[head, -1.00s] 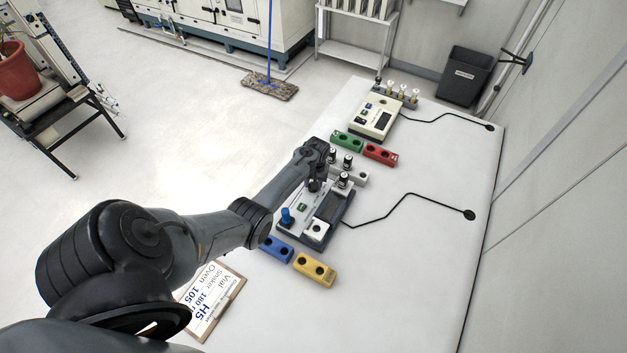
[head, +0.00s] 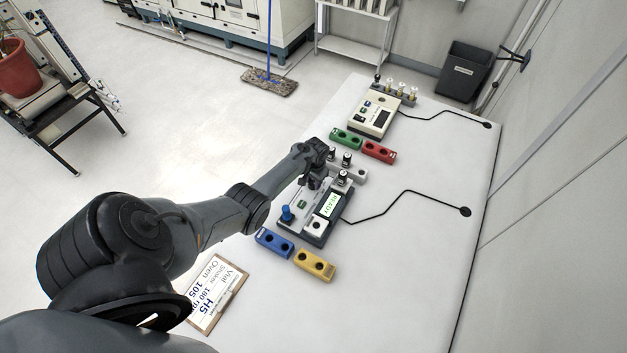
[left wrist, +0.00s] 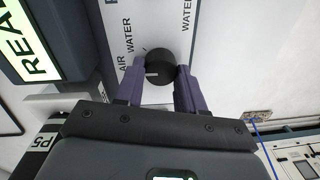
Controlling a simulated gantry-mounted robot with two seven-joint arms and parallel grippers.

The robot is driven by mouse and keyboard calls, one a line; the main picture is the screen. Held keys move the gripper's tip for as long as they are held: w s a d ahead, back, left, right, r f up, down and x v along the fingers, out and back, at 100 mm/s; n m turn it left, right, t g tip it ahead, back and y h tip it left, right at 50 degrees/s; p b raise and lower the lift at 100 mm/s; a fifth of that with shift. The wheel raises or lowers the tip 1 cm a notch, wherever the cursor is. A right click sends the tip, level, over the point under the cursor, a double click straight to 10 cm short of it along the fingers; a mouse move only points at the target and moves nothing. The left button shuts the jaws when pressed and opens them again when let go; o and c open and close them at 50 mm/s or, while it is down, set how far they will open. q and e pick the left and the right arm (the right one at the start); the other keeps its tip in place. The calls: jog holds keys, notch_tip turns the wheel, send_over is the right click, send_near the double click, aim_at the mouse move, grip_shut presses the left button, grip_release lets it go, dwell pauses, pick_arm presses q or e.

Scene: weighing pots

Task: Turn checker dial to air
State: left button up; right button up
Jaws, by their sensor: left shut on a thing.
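The checker (head: 298,222) is a pale box on the table with a lit display (head: 329,204) reading READY. The display also shows in the left wrist view (left wrist: 38,45). My left gripper (head: 315,183) reaches down over the far end of the checker. In the left wrist view, the gripper (left wrist: 160,82) is shut on the round black dial (left wrist: 159,66), with one purple finger on each side. The dial's pale line points left, towards the printed AIR label. One WATER label is above AIR; another is to the right. In the head view my gripper hides the dial.
A blue knob (head: 286,214) stands on the checker's left side. Blue (head: 275,243) and yellow (head: 314,265) holders lie in front; green (head: 347,138) and red (head: 379,152) ones behind. Black-capped vials (head: 346,160) stand close to my gripper. The table's right side is mostly clear.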

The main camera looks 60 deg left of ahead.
pick_arm(q)
jog(key=o, duration=1)
jog(key=shift+o, duration=0.2)
jog(key=shift+r+p, duration=0.35)
jog(key=shift+r, duration=0.35)
notch_tip(320, 180, up, 9)
jog(key=p, duration=0.2)
jog(key=shift+d+r, duration=0.15)
jog(key=shift+d, duration=0.15)
jog(key=shift+w+r, duration=0.1)
